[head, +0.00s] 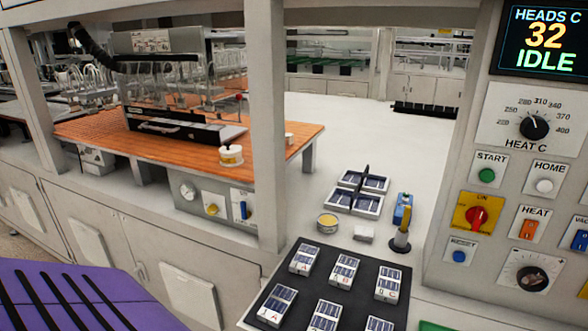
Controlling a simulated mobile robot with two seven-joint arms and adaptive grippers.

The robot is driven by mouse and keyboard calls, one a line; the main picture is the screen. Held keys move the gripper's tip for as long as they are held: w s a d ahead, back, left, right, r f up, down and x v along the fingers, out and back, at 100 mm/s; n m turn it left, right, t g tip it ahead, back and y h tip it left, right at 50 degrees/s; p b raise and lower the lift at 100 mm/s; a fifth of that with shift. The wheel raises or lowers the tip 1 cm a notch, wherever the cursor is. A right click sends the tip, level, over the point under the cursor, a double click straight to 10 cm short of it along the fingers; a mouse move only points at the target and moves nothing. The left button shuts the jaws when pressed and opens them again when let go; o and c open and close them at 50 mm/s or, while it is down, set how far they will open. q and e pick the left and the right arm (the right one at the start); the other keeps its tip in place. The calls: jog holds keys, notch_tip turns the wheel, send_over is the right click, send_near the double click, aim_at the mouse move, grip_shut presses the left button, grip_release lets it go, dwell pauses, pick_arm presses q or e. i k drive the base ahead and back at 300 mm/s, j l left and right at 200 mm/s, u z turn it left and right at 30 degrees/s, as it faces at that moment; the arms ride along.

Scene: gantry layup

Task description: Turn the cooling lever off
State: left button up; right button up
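No lever with a readable cooling label shows. A small panel below the orange work table carries a blue lever (243,210) that stands upright; the small lettering above it is too small to read. Beside it on the left are a yellow knob (212,209) and a round gauge (188,191). The control panel (500,170) on the right has a HEAT C dial (534,127), a red rotary switch (478,217) on a yellow plate, and an orange HEAT switch (528,229). Neither of my grippers is in view.
The display (545,40) reads HEADS C 32 IDLE. A dark tray (335,276) with several cells lies at the front centre. The orange work table (105,128) holds a machine. A frame post (266,120) stands before it. A purple striped surface (75,290) fills the lower left.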

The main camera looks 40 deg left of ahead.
aim_at(245, 214)
jog(key=u, duration=1.7)
jog(key=l+z, duration=0.15)
jog(key=z, duration=0.3)
jog(key=k, duration=0.05)
